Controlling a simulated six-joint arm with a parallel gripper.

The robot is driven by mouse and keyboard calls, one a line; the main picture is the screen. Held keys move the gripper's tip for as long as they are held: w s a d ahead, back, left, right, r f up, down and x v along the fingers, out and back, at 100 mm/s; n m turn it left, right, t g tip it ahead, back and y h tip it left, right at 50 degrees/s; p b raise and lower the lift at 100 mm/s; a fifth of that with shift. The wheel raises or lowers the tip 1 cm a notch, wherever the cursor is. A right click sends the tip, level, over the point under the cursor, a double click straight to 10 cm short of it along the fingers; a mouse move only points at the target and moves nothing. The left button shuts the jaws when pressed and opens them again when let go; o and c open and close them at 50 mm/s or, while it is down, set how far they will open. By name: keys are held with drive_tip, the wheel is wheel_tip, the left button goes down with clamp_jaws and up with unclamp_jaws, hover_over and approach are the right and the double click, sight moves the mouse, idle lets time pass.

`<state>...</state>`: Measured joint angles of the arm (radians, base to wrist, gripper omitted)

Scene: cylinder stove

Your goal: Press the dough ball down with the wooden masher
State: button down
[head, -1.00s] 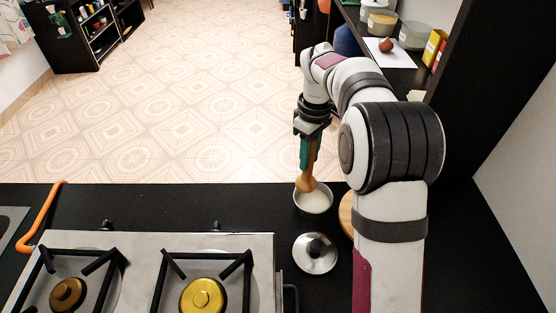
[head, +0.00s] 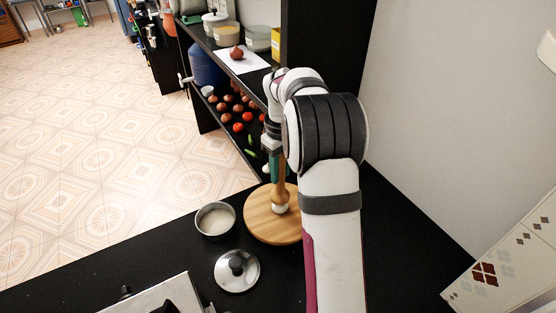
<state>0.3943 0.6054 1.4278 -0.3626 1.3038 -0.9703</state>
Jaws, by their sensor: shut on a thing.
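My gripper (head: 276,165) points down over the round wooden board (head: 259,224) in the head view. It is shut on the wooden masher (head: 280,194), which hangs upright with its wide end at the bottom. The white dough ball (head: 279,208) is on the board, directly under the masher's end. The masher end looks very close to the ball or touching it; I cannot tell which. My arm hides the right side of the board and part of the gripper.
A metal pot (head: 216,220) with white contents stands left of the board. A metal lid (head: 237,270) lies in front of the pot. The stove corner (head: 166,298) is at the bottom left. A dark shelf with vegetables and containers stands behind, and a wall is on the right.

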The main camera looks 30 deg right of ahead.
sight(280, 160)
drive_tip(key=shift+f, duration=0.45)
drive_tip(key=shift+f, duration=1.4)
idle(1.8)
idle(1.0)
wheel_tip(280, 160, up, 7)
drive_tip(key=shift+r, duration=0.1)
idle(0.3)
drive_tip(key=shift+a, duration=0.1)
idle(0.4)
